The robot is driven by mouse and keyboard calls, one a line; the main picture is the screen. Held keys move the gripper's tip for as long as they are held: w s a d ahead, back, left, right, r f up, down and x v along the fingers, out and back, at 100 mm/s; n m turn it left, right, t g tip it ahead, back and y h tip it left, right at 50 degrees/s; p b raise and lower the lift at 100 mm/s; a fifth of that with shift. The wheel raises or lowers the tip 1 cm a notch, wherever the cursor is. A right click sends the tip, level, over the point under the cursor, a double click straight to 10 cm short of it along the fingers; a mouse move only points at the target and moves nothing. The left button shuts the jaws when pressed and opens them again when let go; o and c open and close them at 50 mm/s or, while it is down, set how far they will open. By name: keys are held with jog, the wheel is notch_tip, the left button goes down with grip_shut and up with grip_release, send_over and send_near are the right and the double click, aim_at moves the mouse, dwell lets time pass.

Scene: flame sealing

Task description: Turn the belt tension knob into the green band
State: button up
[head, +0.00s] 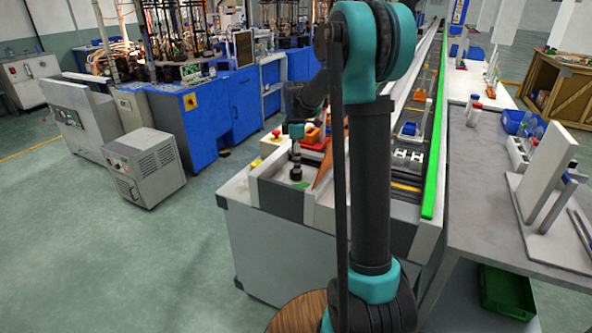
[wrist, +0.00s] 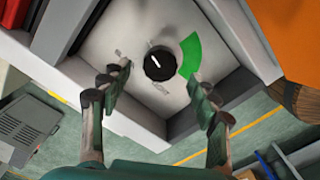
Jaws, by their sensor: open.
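The belt tension knob (wrist: 159,64) is round and black with a white pointer line, on a pale panel in the wrist view. The line slants toward the picture's upper left and is not at the green band. The green band (wrist: 190,55) is a curved patch on the panel to the right of the knob. My gripper (wrist: 158,78) is open, with one finger left and one right of the knob, both apart from it. The fingertips lie slightly below the knob in the picture. In the head view my gripper (head: 296,160) is over the panel at the machine's near end.
Raised pale walls (wrist: 255,50) edge the panel. Dark lettering on the panel is partly hidden by my fingers. A long conveyor (head: 411,130) runs away behind my arm.

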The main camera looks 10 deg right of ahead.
aim_at(296, 175)
jog(key=shift+f, duration=1.9)
jog(key=shift+c, duration=0.3)
jog(key=c, duration=1.1)
